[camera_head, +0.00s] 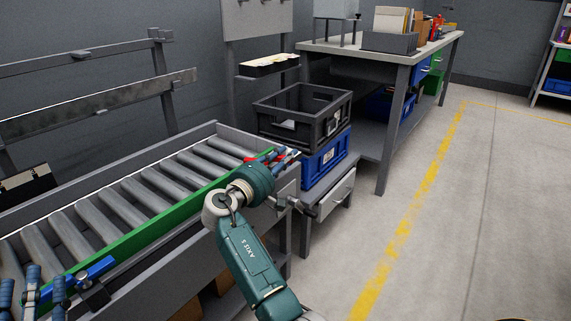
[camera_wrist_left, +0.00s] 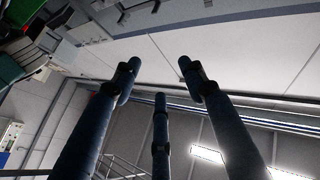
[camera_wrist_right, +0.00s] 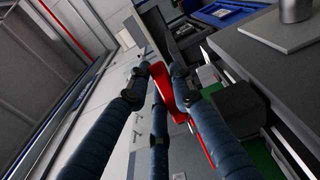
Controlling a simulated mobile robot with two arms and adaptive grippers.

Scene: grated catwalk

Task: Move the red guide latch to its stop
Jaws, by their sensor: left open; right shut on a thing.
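The red guide latch (camera_wrist_right: 162,88) is between the fingers of my right gripper (camera_wrist_right: 160,74) in the right wrist view, and the fingers are shut on it. In the head view my right gripper (camera_head: 275,156) is at the far end of the roller conveyor (camera_head: 160,182), by its green side rail (camera_head: 150,234). Only small bits of red show there; the wrist and fingers hide most of the latch. My left gripper (camera_head: 45,286) is at the lower left, open and near a blue latch (camera_head: 95,269) on the near rail. Its fingers (camera_wrist_left: 160,76) are spread and empty in the left wrist view.
A black crate (camera_head: 302,128) sits on a blue crate (camera_head: 325,160) beyond the conveyor's end. A workbench (camera_head: 400,55) with boxes stands behind. A metal rack (camera_head: 100,97) is at the left. Open floor (camera_head: 440,220) lies to the right.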

